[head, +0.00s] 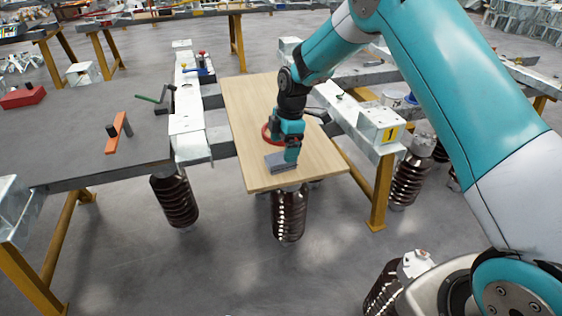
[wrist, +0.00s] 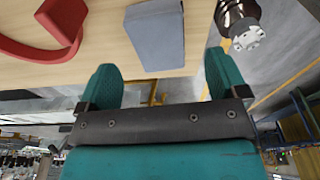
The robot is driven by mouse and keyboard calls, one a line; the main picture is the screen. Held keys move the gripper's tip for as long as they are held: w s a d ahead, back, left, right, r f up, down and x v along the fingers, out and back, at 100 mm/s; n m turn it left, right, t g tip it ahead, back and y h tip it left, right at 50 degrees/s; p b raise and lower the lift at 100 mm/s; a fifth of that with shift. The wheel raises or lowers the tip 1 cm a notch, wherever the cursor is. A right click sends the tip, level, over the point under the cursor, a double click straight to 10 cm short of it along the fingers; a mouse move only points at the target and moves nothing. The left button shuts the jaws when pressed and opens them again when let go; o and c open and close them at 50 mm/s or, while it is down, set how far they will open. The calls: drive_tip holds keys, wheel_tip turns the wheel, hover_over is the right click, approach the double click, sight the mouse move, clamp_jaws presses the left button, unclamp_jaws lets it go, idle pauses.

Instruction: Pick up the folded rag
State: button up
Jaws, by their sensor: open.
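The folded rag (head: 276,164) is a flat grey-blue block lying near the front edge of the light wooden board (head: 250,110). In the wrist view the rag (wrist: 156,36) lies just beyond the fingertips, roughly in line with the gap between them. My gripper (head: 290,156) is right at the rag in the head view and hides part of it. In the wrist view my gripper (wrist: 160,76) has its two teal fingers apart, with nothing held between them. Whether a finger touches the rag I cannot tell.
A red curved object (head: 266,133) lies on the board behind the rag; it also shows in the wrist view (wrist: 62,25), left of the fingers. A white box with a yellow label (head: 382,122) stands right of the board. Brown ribbed insulators (head: 289,214) stand below.

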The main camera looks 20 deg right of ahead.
sight(281, 157)
drive_tip(key=shift+a+f, duration=0.25)
drive_tip(key=shift+f, duration=1)
drive_tip(key=shift+a+f, duration=0.25)
drive_tip(key=shift+f, duration=1)
drive_tip(key=shift+f, duration=0.2)
drive_tip(key=c, duration=1)
